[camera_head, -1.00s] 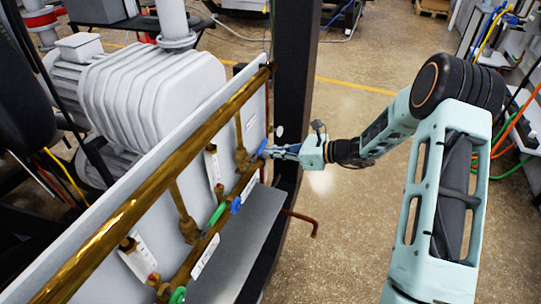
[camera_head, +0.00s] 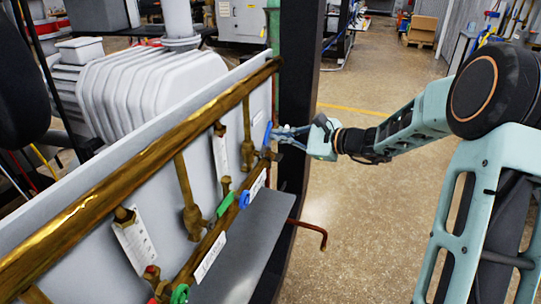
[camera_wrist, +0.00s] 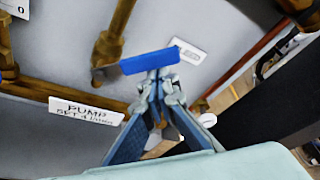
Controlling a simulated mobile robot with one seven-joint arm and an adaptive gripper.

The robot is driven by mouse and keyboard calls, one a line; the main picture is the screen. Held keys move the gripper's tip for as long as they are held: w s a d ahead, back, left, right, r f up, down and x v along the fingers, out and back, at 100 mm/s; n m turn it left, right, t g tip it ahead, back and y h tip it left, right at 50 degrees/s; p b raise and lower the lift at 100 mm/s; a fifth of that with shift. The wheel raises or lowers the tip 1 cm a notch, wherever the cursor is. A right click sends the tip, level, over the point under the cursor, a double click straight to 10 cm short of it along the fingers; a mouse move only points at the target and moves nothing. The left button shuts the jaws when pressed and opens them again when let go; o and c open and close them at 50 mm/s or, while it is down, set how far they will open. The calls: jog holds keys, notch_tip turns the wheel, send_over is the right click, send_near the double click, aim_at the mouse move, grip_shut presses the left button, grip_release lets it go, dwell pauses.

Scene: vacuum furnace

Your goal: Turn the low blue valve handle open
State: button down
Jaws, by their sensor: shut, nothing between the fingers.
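A blue valve handle (camera_head: 267,134) sits at the far right end of the brass pipework on the grey panel. In the wrist view it is a flat blue bar (camera_wrist: 150,62), slightly tilted, just beyond the fingertips. My gripper (camera_head: 277,134) reaches it from the right. In the wrist view my gripper (camera_wrist: 158,80) is shut with nothing between its fingers. The tips are at the lower edge of the bar; I cannot tell whether they touch it. A second blue handle (camera_head: 244,196) is nearer, lower in the head view, beside a green handle (camera_head: 225,204).
A long brass pipe (camera_head: 120,182) runs along the panel top. Another green handle (camera_head: 180,294) is at the bottom. A grey shelf (camera_head: 245,245) juts out below the valves, and a dark post (camera_head: 296,100) stands behind the gripper. The floor (camera_head: 360,230) to the right is clear.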

jog(key=s+r+n+b, duration=0.1)
jog(key=b, duration=0.2)
jog(key=s+r+n+t+b, duration=0.1)
jog(key=n+b, duration=0.1)
jog(key=b, duration=0.2)
jog(key=shift+s+a+r, duration=0.15)
jog(key=shift+s+a, duration=0.05)
jog(key=shift+a, duration=0.2)
jog(key=shift+r, duration=0.2)
jog(key=p, duration=0.1)
send_near(267, 129)
jog(key=d, duration=0.1)
jog(key=w+d+f, duration=0.1)
jog(key=d, duration=0.1)
jog(key=shift+w+d+f, duration=0.25)
jog(key=shift+w+f, duration=0.05)
jog(key=shift+f, duration=0.1)
